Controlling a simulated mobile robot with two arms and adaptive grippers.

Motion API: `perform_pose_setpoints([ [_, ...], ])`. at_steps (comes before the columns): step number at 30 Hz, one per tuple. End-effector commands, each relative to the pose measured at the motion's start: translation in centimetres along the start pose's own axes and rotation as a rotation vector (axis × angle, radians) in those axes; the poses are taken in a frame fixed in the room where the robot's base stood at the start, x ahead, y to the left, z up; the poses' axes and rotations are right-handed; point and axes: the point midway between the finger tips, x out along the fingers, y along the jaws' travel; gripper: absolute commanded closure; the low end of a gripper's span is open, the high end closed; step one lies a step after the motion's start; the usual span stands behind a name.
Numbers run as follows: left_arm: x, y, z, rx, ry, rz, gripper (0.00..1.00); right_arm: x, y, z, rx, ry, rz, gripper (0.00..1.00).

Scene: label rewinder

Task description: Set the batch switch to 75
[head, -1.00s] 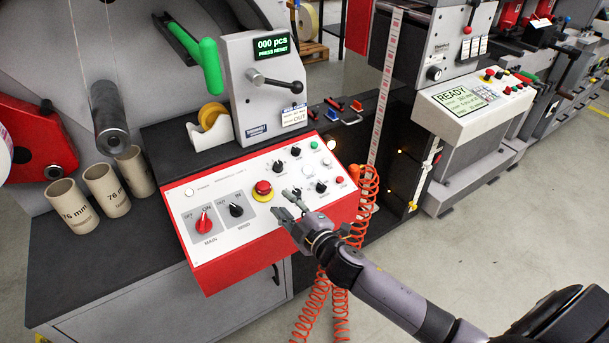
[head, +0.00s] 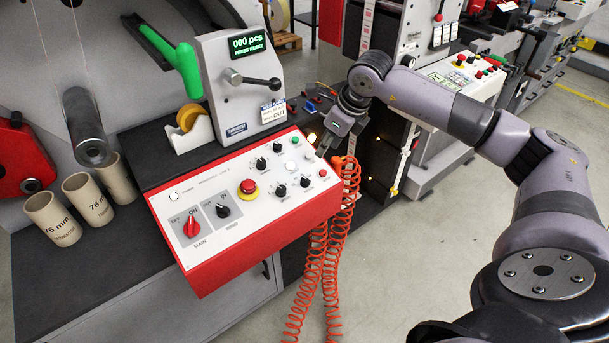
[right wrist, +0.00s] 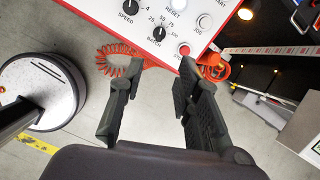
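The batch switch (head: 304,182) is a small black rotary knob near the right end of the white control panel (head: 225,215). In the right wrist view the batch switch (right wrist: 160,34) shows upright on the panel, with numbers around its upper side; I cannot tell surely which number its mark points at. My right gripper (head: 329,143) is by the panel's right end, apart from the switch. In the right wrist view its two fingers (right wrist: 156,72) are spread with nothing between them, with the switch beyond the tips. My left gripper is not in view.
A speed knob (right wrist: 130,8) sits left of the switch, and a red button (right wrist: 184,50) to its right. A red emergency button (head: 248,187) is mid-panel. An orange coiled hose (head: 335,220) hangs at the panel's right end. A counter display (head: 247,45) reads 000 pcs, press reset.

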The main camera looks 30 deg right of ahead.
Motion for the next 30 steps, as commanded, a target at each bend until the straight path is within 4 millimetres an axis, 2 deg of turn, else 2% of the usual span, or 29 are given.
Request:
perform_pose_setpoints([
  [5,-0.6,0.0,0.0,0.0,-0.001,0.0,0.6,1.8,-0.1,-0.1,0.0,0.008,-0.002,0.69],
  [18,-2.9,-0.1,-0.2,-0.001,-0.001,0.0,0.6,11.2,0.1,-0.1,0.001,0.007,0.001,0.69],
  [24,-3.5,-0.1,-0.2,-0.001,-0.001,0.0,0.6,15.0,0.0,-0.1,0.0,0.005,0.0,0.69],
  [30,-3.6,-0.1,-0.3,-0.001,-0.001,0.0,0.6,16.9,-0.1,-0.1,-0.001,0.004,-0.001,0.69],
])
